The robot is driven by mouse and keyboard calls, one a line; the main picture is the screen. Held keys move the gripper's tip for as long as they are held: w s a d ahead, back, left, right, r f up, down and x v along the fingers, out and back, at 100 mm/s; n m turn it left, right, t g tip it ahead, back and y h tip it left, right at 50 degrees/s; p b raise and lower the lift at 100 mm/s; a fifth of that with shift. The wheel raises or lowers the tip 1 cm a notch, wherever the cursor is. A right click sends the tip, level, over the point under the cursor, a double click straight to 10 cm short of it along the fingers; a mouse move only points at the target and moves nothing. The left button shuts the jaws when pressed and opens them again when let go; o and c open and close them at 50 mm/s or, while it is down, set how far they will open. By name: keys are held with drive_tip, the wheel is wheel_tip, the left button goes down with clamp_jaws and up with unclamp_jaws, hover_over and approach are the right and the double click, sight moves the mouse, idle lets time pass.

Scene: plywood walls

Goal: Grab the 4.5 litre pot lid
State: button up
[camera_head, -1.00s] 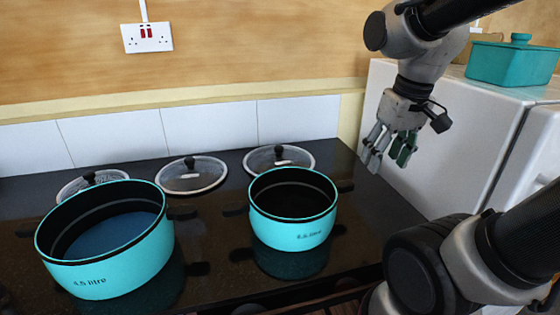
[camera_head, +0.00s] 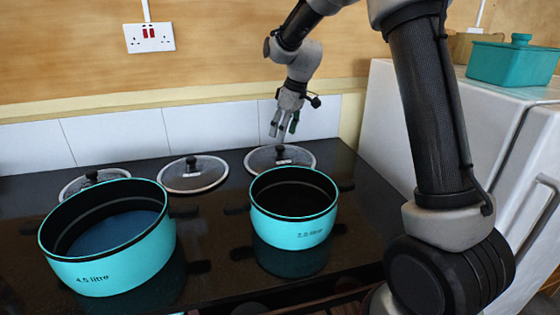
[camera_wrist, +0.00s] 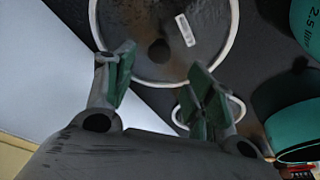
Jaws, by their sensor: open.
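Three glass lids with pale rims and dark knobs lie in a row on the black hob: a left lid (camera_head: 80,185), a middle lid (camera_head: 194,176) and a right lid (camera_head: 300,158). Their labels are too small to read, so I cannot tell which is the 4.5 litre lid. My gripper (camera_head: 284,134) is open and empty above the right lid, pointing down. In the wrist view, my gripper (camera_wrist: 161,60) has its fingers spread near the knob of the large right lid (camera_wrist: 120,25); another lid (camera_wrist: 236,108) is partly behind the fingers.
A turquoise pot marked 4.5 litre (camera_head: 125,267) stands front left and hides part of the left lid. A smaller turquoise pot (camera_head: 290,232), marked 2.5 litre in the wrist view (camera_wrist: 308,25), stands before the right lid. The tiled wall (camera_head: 110,135) is close behind.

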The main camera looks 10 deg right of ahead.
sight(280, 146)
drive_tip(key=x, duration=0.7)
drive_tip(key=shift+d+f, duration=0.2)
drive_tip(key=shift+f, duration=0.05)
clamp_jaws()
